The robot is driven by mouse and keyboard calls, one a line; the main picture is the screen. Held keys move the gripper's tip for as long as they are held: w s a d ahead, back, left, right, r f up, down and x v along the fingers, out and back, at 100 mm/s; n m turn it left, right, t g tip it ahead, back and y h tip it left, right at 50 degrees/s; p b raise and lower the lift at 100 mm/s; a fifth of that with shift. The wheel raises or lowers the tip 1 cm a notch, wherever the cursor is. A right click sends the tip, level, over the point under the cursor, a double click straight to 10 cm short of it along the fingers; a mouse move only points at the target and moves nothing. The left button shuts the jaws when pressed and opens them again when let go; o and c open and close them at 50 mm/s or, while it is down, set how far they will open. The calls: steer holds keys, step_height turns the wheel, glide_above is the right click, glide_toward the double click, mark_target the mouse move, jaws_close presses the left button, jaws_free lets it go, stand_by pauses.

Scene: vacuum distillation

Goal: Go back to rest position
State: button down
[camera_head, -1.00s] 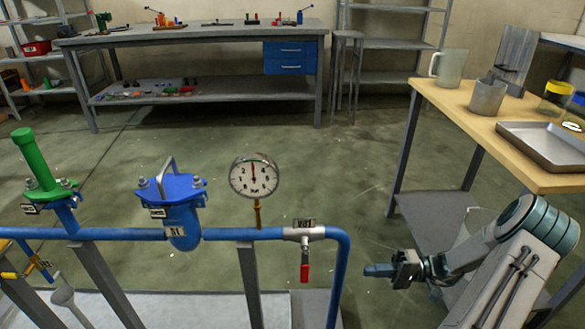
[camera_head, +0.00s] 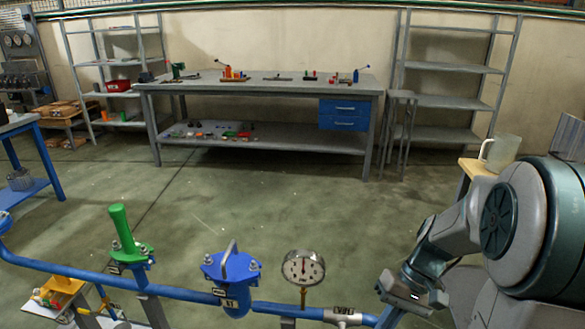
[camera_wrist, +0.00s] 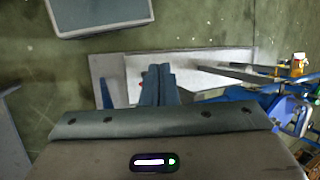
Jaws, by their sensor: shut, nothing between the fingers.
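My gripper shows in the wrist view (camera_wrist: 158,70) with its two fingers together and nothing between them. In the head view my arm is at the right, bent, with the gripper pointing down near the right end of the blue pipe (camera_head: 180,291). I cannot tell there whether the fingers touch the pipe. A white valve body (camera_head: 343,314) sits on the pipe just left of my gripper. Its red handle is out of the head view; a small red spot shows beside the fingers in the wrist view.
Along the pipe stand a pressure gauge (camera_head: 303,267), a blue filter housing (camera_head: 231,278) and a green-handled valve (camera_head: 124,231). A grey workbench (camera_head: 265,87) and shelves stand at the back. A wooden-topped table with a mug (camera_head: 501,152) is at the right. The middle floor is clear.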

steer(key=s+a+r+t+h+p, duration=0.1)
steer(key=s+r+t+h+p, duration=0.1)
steer(key=r+p, duration=0.4)
steer(key=s+a+r+t+h+p, duration=0.2)
steer(key=s+r+t+h+p, duration=0.1)
steer(key=r, duration=1.1)
steer(key=s+t+p, duration=0.1)
steer(key=p, duration=0.1)
steer(key=shift+s+a+r+p, duration=0.15)
steer(key=shift+a+r+p, duration=0.1)
steer(key=shift+r+p, duration=0.15)
